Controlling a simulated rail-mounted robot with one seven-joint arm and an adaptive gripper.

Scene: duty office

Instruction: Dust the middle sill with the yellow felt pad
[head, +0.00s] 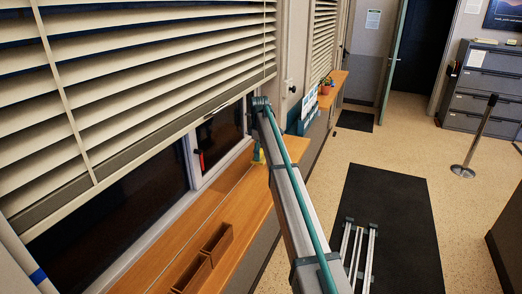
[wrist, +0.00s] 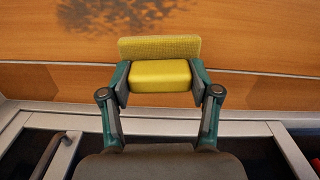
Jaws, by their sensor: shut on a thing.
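My gripper (wrist: 160,78) is shut on the yellow felt pad (wrist: 160,47), holding its block-shaped grip between two teal fingers. The pad's flat felt part shows beyond the fingertips, over a wooden sill (wrist: 50,48). I cannot tell whether the felt touches the wood. A dark, speckled patch (wrist: 125,14) lies on the sill just beyond the pad, up and left in the wrist view. In the head view the sill (head: 232,220) runs under the window, and a bit of the yellow pad (head: 257,153) shows beside my arm, which hides most of the gripper.
Two open wooden boxes (head: 217,243) stand on the near part of the sill. Slatted blinds (head: 150,80) hang above it. A blue-and-white item (head: 307,114) stands near my arm's end. The floor at right is mostly open.

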